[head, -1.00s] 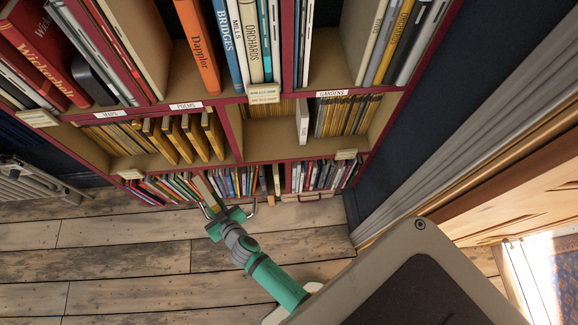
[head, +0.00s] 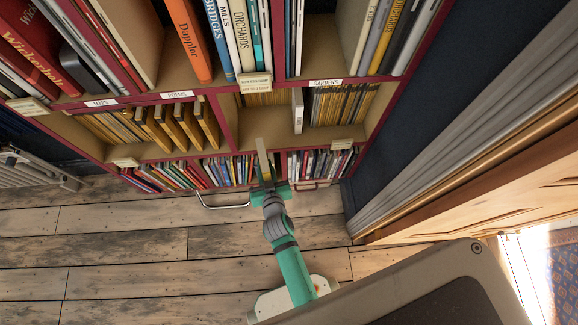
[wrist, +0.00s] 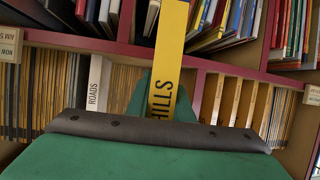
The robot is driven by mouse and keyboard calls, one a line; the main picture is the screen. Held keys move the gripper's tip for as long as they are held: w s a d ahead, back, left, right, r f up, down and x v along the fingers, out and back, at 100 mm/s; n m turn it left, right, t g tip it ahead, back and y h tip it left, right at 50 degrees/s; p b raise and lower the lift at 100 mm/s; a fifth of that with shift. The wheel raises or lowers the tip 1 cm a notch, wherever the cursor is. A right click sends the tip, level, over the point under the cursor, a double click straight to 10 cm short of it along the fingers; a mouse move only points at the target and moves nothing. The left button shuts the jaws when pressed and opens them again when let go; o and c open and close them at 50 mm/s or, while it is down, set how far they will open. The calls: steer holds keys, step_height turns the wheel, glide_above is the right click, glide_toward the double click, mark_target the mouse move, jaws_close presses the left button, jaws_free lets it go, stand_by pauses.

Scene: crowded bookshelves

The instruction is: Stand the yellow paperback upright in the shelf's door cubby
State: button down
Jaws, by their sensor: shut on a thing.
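The yellow paperback (head: 262,158), lettered HILLS, is in my gripper (head: 269,188), which is shut on its lower part. In the wrist view the paperback (wrist: 168,65) stands out past the dark edge of my gripper. In the head view it points up in front of the middle-row cubby on the right (head: 268,120), the one nearest the door side. The white book, lettered ROADS, also shows in the wrist view (wrist: 98,88).
Yellow spines (head: 340,106) fill the cubby's right part. A divider (head: 226,122) separates it from a cubby of leaning yellow books (head: 185,128). Packed books (head: 318,162) line the bottom row. A metal handle (head: 224,206) is left of my gripper. The wooden floor is clear.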

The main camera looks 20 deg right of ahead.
steer(key=s+d+r+m+h, duration=0.2)
steer(key=s+d+r, duration=0.2)
steer(key=d+r, duration=0.15)
steer(key=w+d, duration=0.2)
steer(key=w, duration=0.5)
steer(key=w+d+f, duration=0.1)
steer(key=w+d, duration=0.2)
steer(key=w, duration=0.5)
steer(key=w+d, duration=0.2)
steer(key=w, duration=0.5)
steer(key=shift+w+d+f, duration=0.15)
steer(key=shift+w+d, duration=0.1)
steer(key=shift+w, duration=0.05)
steer(key=shift+f, duration=0.3)
stand_by(0.5)
steer(key=c, duration=1.5)
jaws_free()
steer(key=shift+f, duration=0.1)
